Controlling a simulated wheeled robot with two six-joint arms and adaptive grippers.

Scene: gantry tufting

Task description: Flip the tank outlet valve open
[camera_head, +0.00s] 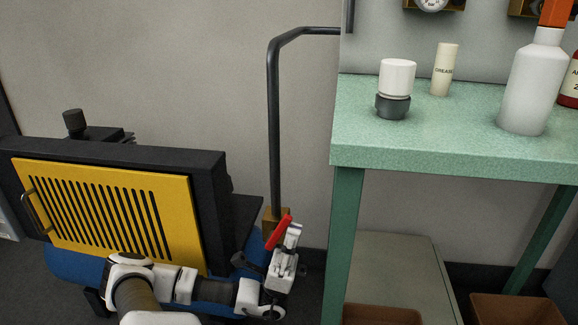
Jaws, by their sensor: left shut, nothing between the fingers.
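The outlet valve has a red lever (278,233) that slants up to the right. Its brass-coloured body (270,217) sits at the foot of a dark pipe. The blue tank (70,265) lies low at the left, partly hidden by the yellow-panelled unit and my arm. My left gripper (292,233) is shut and empty, pointing up just right of the red lever. It overlaps the lever's right side in the picture; I cannot tell whether they touch. The lower part of the valve is hidden behind the gripper. My right gripper is out of view.
The dark pipe (273,130) rises from the valve and bends right towards the wall. A green workbench (430,150) stands close on the right, with bottles and a white-capped jar on top. The yellow grille (110,210) is at the left. Brown bins stand under the bench.

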